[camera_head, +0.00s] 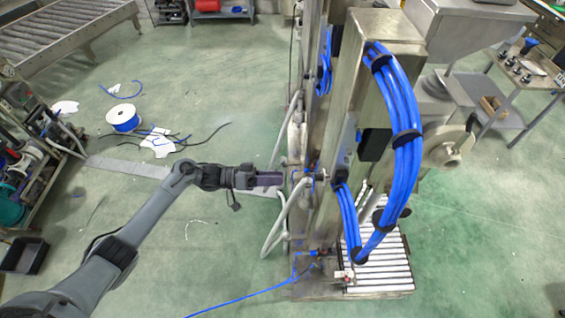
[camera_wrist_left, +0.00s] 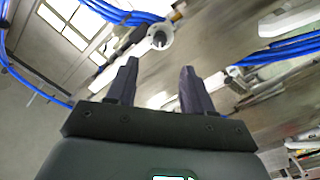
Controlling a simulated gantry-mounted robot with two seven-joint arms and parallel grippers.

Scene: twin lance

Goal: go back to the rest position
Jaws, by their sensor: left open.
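My left gripper (camera_head: 270,179) reaches in from the left in the head view, at the end of my grey left arm. Its tips are close to the left side of the tall metal machine (camera_head: 345,130); I cannot tell whether they touch it. In the left wrist view the two dark fingers (camera_wrist_left: 156,85) stand apart with nothing between them. Behind them are the machine's metal surface and a round light-coloured fitting (camera_wrist_left: 160,36). My right gripper is not in view.
Thick blue hoses (camera_head: 402,130) loop down the machine's right side. A small roller conveyor (camera_head: 385,265) lies at its foot. A bent metal rail (camera_head: 272,235) stands below my gripper. A blue cable spool (camera_head: 124,118) and loose cables lie on the green floor. Floor at left is mostly open.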

